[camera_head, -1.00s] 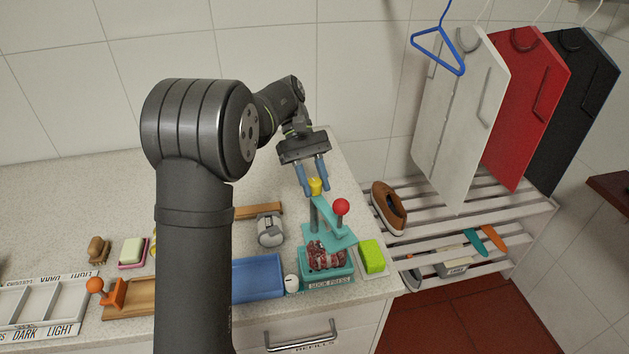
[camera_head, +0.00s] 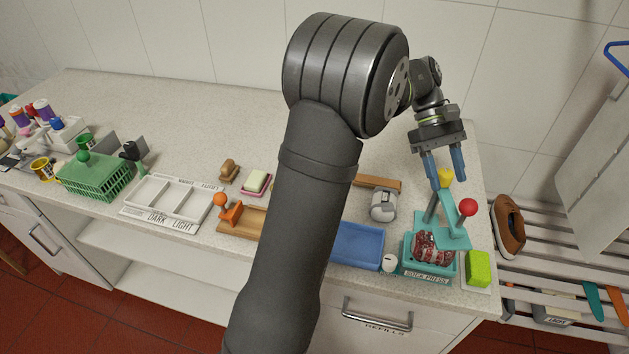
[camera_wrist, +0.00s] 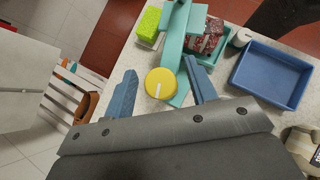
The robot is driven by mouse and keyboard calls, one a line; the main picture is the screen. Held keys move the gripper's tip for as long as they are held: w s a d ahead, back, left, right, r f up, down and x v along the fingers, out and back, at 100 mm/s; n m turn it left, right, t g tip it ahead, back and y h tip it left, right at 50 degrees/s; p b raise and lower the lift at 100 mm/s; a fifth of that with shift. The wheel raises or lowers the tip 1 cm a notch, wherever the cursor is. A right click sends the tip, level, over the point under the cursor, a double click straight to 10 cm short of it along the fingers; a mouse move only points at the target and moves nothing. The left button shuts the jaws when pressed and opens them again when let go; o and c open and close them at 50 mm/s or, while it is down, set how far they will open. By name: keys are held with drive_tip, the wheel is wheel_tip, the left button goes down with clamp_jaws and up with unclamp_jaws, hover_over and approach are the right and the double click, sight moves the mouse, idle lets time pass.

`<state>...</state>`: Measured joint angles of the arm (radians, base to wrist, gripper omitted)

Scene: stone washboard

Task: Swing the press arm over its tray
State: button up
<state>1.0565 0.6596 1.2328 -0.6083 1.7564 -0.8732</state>
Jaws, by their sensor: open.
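The sock press stands at the right end of the counter. Its teal press arm (camera_head: 452,214) carries a red ball knob (camera_head: 467,207) and has a yellow cap (camera_head: 445,178) on top of its post. The press's teal tray (camera_head: 410,262), labelled SOCK PRESS, holds a dark red patterned bundle (camera_head: 433,247). My gripper (camera_head: 445,184) is open, its blue fingers spread on either side of the yellow cap. The wrist view shows the cap (camera_wrist: 161,83) between the two fingertips (camera_wrist: 161,90), with a gap to each. Contact cannot be told.
A green sponge (camera_head: 478,268) lies right of the tray, near the counter's end. A slatted rack with a brown shoe (camera_head: 508,226) stands beyond the right edge.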

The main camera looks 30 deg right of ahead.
drive_tip(key=n+h, duration=0.4)
drive_tip(key=n, duration=0.1)
drive_tip(key=n+t+h, duration=0.1)
drive_tip(key=n, duration=0.1)
drive_tip(key=n+t+h, duration=0.1)
drive_tip(key=n+h, duration=0.1)
drive_tip(key=n, duration=0.1)
drive_tip(key=shift+n+t+h, duration=0.3)
drive_tip(key=v, duration=1.8)
wheel_tip(320, 180, up, 4)
drive_tip(key=m+t+y, duration=0.2)
drive_tip(key=m+t, duration=0.6)
drive_tip(key=m, duration=1)
hover_over(450, 206)
drive_tip(key=w+a+f, duration=0.3)
drive_tip(key=a, duration=0.5)
drive_tip(key=w+a+f+n+t, duration=0.1)
drive_tip(key=w+a+f, duration=0.2)
drive_tip(key=a, duration=0.6)
drive_tip(key=w+a+f+n+t, duration=0.1)
drive_tip(key=w+a+f, duration=0.2)
drive_tip(key=a, duration=0.6)
drive_tip(key=shift+w+f+y, duration=0.4)
drive_tip(key=shift+w, duration=0.35)
drive_tip(key=shift+c, duration=0.2)
